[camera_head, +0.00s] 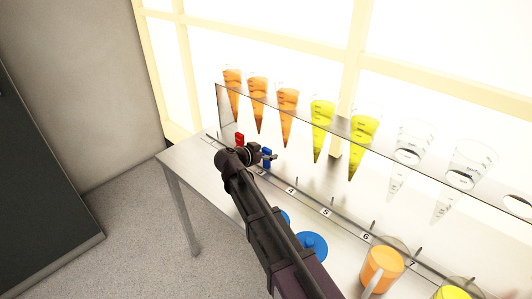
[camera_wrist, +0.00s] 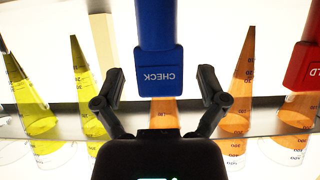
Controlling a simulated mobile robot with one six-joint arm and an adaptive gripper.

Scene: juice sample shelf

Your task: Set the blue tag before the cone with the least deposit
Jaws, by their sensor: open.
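The blue tag (camera_head: 266,157), marked CHECK, stands by the shelf's front. In the wrist view the blue tag (camera_wrist: 158,45) appears upside down between my fingertips, with a gap on either side. My gripper (camera_head: 262,156) is open; its two fingers (camera_wrist: 160,78) show apart in the wrist view. A row of cones hangs in the clear rack: several orange ones (camera_head: 287,101), yellow ones (camera_head: 321,117) and clear ones (camera_head: 413,143) at the right. Orange (camera_wrist: 241,85) and yellow (camera_wrist: 85,85) cones show inverted in the wrist view. Deposit amounts are too small to compare.
A red tag (camera_head: 239,138) stands just left of the blue one. A numbered strip (camera_head: 325,212) runs along the bench. Grey floor (camera_head: 130,240) is clear at left.

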